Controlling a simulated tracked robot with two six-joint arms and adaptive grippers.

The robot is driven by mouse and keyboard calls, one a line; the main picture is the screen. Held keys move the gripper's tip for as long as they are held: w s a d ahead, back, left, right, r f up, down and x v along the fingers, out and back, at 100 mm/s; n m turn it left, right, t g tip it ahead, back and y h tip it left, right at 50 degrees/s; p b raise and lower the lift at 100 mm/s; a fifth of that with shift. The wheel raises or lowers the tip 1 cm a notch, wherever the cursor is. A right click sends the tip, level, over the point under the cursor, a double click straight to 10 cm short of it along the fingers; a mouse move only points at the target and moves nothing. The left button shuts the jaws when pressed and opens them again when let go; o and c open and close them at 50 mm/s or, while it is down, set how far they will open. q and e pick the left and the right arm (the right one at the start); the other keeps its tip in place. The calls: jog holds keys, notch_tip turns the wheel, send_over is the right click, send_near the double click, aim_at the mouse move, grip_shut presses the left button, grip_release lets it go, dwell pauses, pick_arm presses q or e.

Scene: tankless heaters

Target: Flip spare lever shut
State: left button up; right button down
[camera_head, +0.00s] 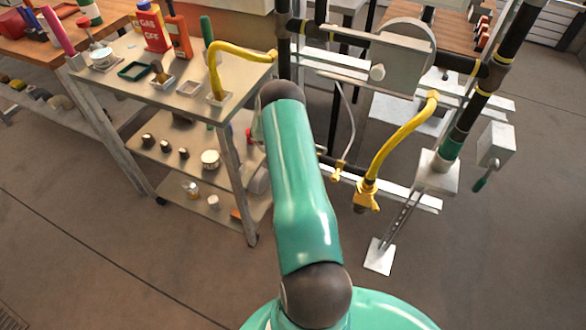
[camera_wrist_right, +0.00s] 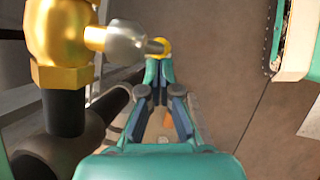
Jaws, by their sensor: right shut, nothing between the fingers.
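In the right wrist view my right gripper (camera_wrist_right: 159,68) is shut and empty, its fingertips close together. A yellow rounded part (camera_wrist_right: 161,46) shows just past the fingertips; I cannot tell whether they touch it. A brass valve body (camera_wrist_right: 60,45) with a grey stem (camera_wrist_right: 124,42) stands left of the fingers, the stem pointing toward the yellow part. I cannot tell which lever is the spare one. My left gripper is not in view.
My green arm covers the middle of the head view. A pipe rack with a yellow hose (camera_head: 401,132) stands beyond it. A metal cart (camera_head: 130,97) with bottles and small parts stands at left. Dark pipes (camera_wrist_right: 65,150) lie close left of the right gripper. Floor is clear in front.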

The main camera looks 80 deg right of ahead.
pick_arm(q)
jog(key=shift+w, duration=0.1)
pick_arm(e)
notch_tip(320, 180, up, 8)
dwell(0.6)
